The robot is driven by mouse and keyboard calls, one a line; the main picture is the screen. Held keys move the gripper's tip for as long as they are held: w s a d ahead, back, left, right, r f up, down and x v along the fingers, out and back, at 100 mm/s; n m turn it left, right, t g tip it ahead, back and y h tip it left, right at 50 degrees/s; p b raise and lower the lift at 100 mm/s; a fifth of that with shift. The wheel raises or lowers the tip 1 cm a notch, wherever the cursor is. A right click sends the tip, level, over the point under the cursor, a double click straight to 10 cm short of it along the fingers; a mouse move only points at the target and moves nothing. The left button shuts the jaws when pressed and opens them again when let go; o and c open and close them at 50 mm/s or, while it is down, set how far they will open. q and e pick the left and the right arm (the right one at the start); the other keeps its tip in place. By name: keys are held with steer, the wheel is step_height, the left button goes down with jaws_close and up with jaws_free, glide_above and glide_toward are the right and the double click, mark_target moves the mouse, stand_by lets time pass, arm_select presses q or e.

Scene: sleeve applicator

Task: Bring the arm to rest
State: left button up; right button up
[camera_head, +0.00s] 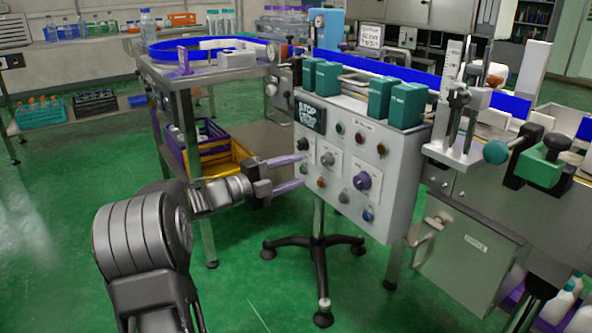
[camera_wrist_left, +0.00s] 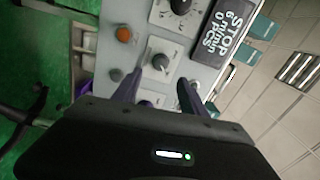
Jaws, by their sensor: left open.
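My left gripper (camera_head: 291,172) is open, with its two purple-grey fingers pointing at the left side of the control panel (camera_head: 338,193). In the left wrist view the fingers (camera_wrist_left: 157,92) are apart with nothing held between them, in front of the panel's knobs. A dark display (camera_head: 309,113) reading STOP is at the panel's upper left. A grey knob (camera_head: 327,159) on a white plate sits near the fingertips; whether a finger touches the panel I cannot tell. My right gripper is not in view.
The panel stands on a black-footed pole (camera_head: 319,262). A steel table (camera_head: 161,82) with a blue-railed conveyor is behind my left arm, with purple and yellow crates (camera_head: 225,161) below. Green floor is open at lower left.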

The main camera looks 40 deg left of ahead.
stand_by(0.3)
